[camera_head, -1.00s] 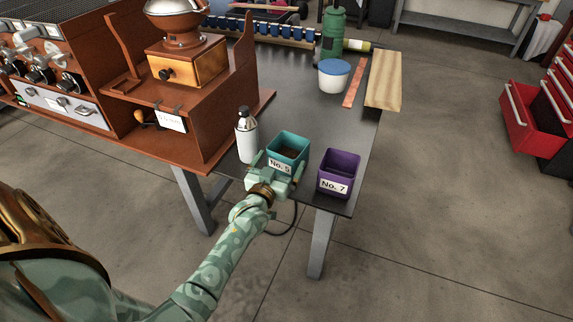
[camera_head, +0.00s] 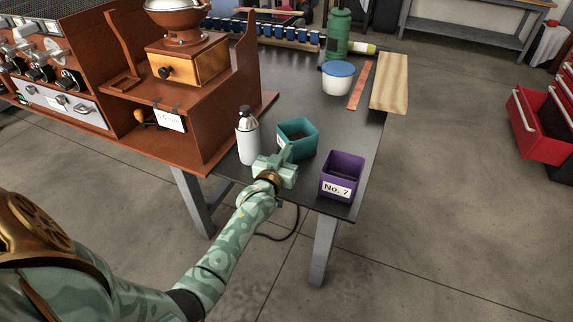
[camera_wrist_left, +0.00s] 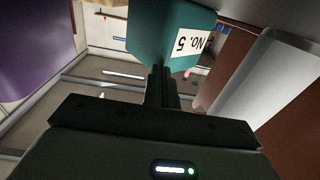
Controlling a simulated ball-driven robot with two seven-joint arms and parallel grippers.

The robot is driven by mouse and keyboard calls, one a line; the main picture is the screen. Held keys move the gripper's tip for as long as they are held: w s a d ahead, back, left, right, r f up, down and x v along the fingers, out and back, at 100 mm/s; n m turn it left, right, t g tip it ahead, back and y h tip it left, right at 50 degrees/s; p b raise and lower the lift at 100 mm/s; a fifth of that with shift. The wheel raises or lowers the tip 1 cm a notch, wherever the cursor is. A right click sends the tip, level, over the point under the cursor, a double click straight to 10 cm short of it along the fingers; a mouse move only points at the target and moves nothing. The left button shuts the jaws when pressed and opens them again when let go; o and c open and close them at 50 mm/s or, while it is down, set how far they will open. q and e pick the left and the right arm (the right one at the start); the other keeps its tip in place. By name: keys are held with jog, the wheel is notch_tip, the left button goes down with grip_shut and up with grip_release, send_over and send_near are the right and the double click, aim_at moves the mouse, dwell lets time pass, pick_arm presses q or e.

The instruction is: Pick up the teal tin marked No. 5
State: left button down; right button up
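The teal tin marked No. 5 (camera_head: 298,148) stands on the dark table near its front edge, turned with a corner towards me. Its brown contents show inside. Its No. 5 label is hidden in the head view but shows upside down on the tin in the left wrist view (camera_wrist_left: 150,35). My left gripper (camera_head: 286,157) is at the tin's near side. In the left wrist view its fingers (camera_wrist_left: 161,80) are together at the tin's near rim corner. I cannot tell whether they touch it, and no part of the tin shows between them. My right gripper is out of view.
A purple No. 7 tin (camera_head: 341,178) stands close on the right. A white bottle (camera_head: 247,138) stands close on the left, beside the brown roaster stand (camera_head: 215,130). A blue-lidded tub (camera_head: 337,80) and a wooden board (camera_head: 389,82) lie farther back.

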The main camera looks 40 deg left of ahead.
pick_arm(q)
grip_release()
dwell(0.3)
